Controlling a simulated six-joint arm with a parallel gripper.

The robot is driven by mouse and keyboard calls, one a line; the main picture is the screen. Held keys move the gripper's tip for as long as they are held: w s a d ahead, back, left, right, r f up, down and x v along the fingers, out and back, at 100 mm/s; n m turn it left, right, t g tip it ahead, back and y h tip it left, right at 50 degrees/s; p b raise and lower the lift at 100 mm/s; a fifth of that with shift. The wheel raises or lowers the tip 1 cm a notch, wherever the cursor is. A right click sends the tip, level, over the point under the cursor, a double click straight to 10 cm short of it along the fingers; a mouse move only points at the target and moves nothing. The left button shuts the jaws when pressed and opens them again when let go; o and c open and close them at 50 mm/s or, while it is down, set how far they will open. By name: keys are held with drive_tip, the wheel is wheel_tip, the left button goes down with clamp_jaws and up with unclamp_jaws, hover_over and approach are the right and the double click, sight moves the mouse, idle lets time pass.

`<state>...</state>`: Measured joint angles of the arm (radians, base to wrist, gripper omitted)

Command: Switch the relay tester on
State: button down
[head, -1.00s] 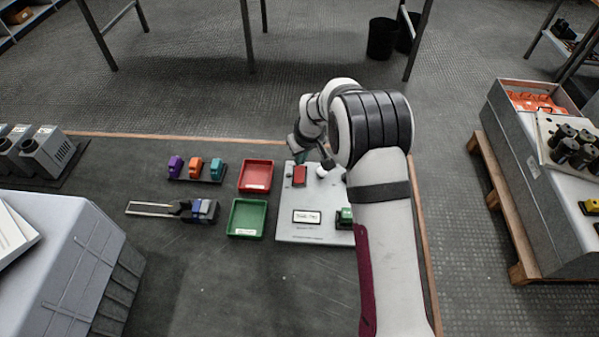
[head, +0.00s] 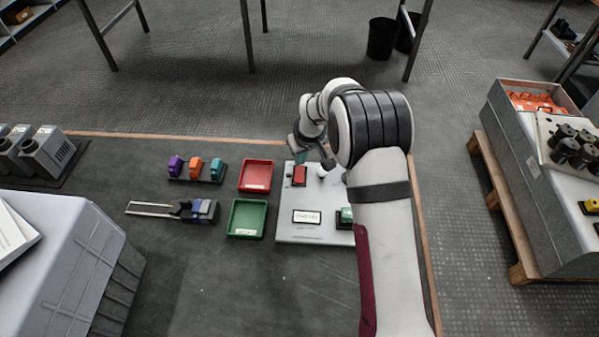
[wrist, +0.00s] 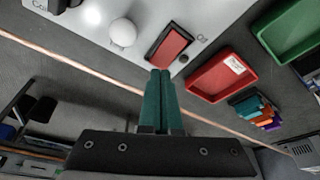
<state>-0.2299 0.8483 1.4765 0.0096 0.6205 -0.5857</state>
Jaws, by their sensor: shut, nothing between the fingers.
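The relay tester (head: 285,228) is a pale panel on the bench, partly hidden by my arm. It carries a red rectangular switch (head: 300,175), a white dome (head: 321,172), a framed label (head: 306,217) and a green part (head: 346,215). In the wrist view the red switch (wrist: 170,45) sits in a dark frame beside the white dome (wrist: 123,32). My gripper (wrist: 160,72) is shut and empty, its green fingertips close to the switch's near edge. I cannot tell whether they touch it. In the head view the fingers are at the panel's far edge.
A red tray (head: 256,176) and a green tray (head: 247,218) lie left of the tester. Purple, orange and teal parts (head: 196,168) stand on a rack farther left. A slide fixture (head: 170,209) is in front of them.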

sight(301, 170)
drive_tip(key=shift+f, duration=1)
idle(0.6)
drive_tip(key=shift+r, duration=3.5)
drive_tip(key=shift+r, duration=0.1)
drive_tip(key=s+d+r+m+g, duration=0.1)
drive_tip(key=s+d+r+m, duration=0.25)
drive_tip(key=s+r, duration=0.45)
drive_tip(key=s+d+r+m+g, duration=0.1)
drive_tip(key=s+d+r+m, duration=0.3)
drive_tip(key=s, duration=0.9)
drive_tip(key=s+d+m+g, duration=0.1)
drive_tip(key=s+d+m, duration=0.2)
drive_tip(key=s, duration=1.4)
drive_tip(key=shift+s+f+m, duration=0.25)
drive_tip(key=shift+s+m, duration=0.1)
drive_tip(key=shift+m, duration=0.2)
